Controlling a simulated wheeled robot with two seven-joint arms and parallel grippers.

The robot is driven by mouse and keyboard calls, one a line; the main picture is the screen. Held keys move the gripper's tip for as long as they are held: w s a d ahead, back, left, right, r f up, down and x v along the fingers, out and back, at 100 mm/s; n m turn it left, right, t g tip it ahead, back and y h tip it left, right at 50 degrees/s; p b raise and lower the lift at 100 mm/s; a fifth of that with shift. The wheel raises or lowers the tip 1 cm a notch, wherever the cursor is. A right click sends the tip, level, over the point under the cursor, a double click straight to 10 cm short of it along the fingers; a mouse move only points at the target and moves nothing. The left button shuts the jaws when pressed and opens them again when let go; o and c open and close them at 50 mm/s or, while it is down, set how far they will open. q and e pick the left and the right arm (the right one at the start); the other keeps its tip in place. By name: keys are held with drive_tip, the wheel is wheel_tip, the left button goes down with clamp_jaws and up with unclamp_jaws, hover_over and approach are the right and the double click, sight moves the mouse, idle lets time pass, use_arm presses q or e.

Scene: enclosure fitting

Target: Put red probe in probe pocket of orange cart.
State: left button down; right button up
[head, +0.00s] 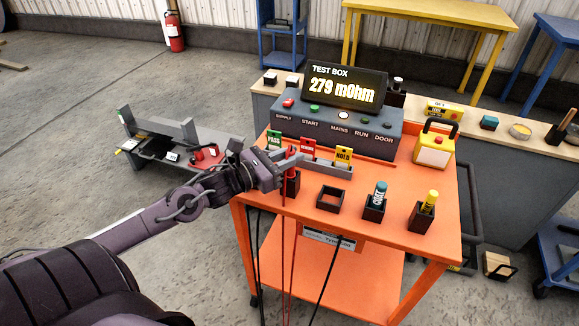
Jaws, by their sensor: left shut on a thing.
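My left gripper (284,168) reaches in from the left over the near left part of the orange cart (400,235). It is shut on the red probe (291,153), whose red top stands up between the fingers. A red lead hangs down past the cart's front edge. A dark square pocket (292,188) is directly below the gripper. The gripper hides the lower probe, so I cannot tell whether its tip is inside this pocket. To the right is an open, empty square holder (331,197). My right gripper is out of view.
Two more holders carry a teal item (380,190) and a yellow item (430,199). Behind the gripper stands a rack with green, red and yellow tags (343,157). The test box (335,128) reads 279 mOhm. A yellow case (434,147) stands at the back right.

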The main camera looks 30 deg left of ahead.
sight(290, 176)
use_arm(q)
wheel_tip(290, 176, down, 4)
drive_tip(key=shift+r, duration=0.25)
drive_tip(key=shift+f, duration=0.2)
drive_tip(key=c, duration=1.3)
unclamp_jaws()
drive_tip(key=shift+r, duration=0.15)
